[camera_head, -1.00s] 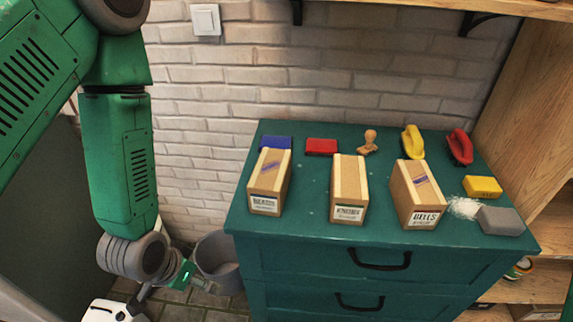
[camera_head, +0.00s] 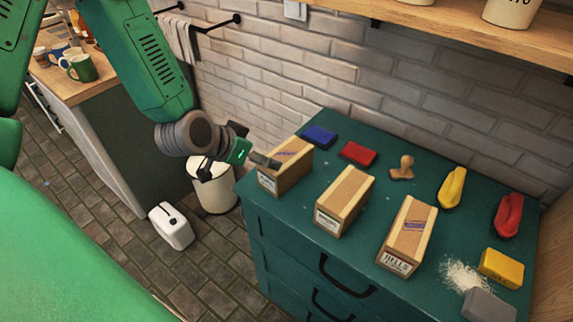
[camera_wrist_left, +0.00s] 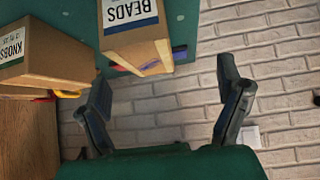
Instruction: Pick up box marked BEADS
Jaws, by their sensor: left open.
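The box marked BEADS is a tan cardboard box with a white label. It is the leftmost of three boxes on the teal cabinet in the head view (camera_head: 286,167), and its label faces the left wrist camera (camera_wrist_left: 138,42). My left gripper (camera_head: 262,160) is at the left end of this box in the head view, and whether it touches cannot be told. In the left wrist view its two fingers (camera_wrist_left: 166,84) are spread and empty, with the box beyond them. My right gripper is not in view.
A box marked KNOBS (camera_head: 345,202) and a box marked BELLS (camera_head: 407,238) stand to the right on the cabinet (camera_head: 300,225). Blue (camera_head: 319,136) and red (camera_head: 358,153) blocks and a wooden stamp (camera_head: 402,168) lie behind. A bin (camera_head: 212,190) stands left of the cabinet.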

